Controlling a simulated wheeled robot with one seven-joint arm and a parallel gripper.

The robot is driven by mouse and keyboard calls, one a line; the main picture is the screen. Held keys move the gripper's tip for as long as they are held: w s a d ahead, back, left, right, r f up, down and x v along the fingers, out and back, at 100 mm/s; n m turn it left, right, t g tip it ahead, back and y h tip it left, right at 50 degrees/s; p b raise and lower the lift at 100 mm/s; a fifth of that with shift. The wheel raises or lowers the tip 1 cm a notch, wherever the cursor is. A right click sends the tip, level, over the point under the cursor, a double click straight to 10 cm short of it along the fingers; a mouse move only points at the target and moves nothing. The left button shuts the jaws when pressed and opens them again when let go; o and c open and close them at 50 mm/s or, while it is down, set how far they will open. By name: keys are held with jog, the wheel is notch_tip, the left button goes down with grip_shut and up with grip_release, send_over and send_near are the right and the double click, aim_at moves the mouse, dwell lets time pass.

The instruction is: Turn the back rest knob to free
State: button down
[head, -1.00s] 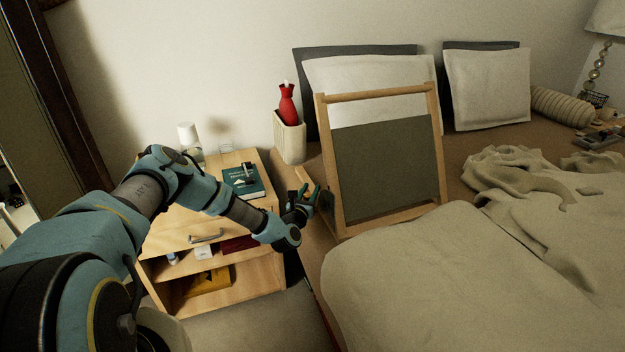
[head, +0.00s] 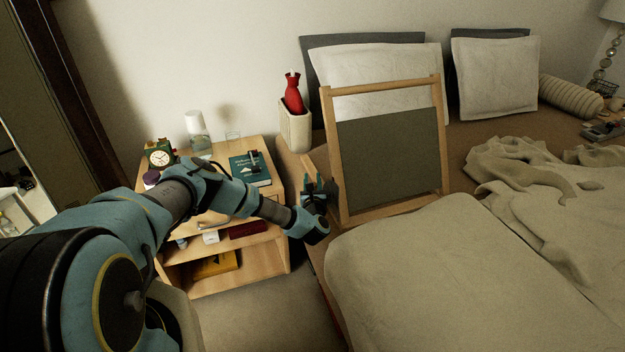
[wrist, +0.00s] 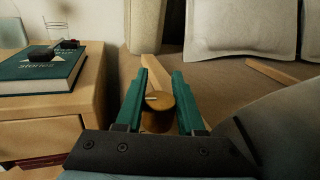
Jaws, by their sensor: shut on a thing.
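The back rest (head: 388,160) stands upright on the bed, a light wooden frame with a dark grey-green panel. My gripper (head: 322,188) is at the lower left side of its frame. In the wrist view, a round brass-coloured knob (wrist: 158,118) sits between the two teal fingers of my gripper (wrist: 160,76), which are shut on it. A short pale mark on the knob's face lies roughly crosswise in the picture. In the head view the knob is hidden by my gripper. Any lettering for its positions cannot be made out.
A cream holder (head: 296,130) with a red bottle (head: 294,95) stands behind.

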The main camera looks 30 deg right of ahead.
jog(key=c, duration=0.5)
grip_release()
jog(key=b+v, duration=0.1)
jog(key=v, duration=0.9)
jog(key=shift+s+a, duration=0.15)
jog(key=shift+s, duration=0.2)
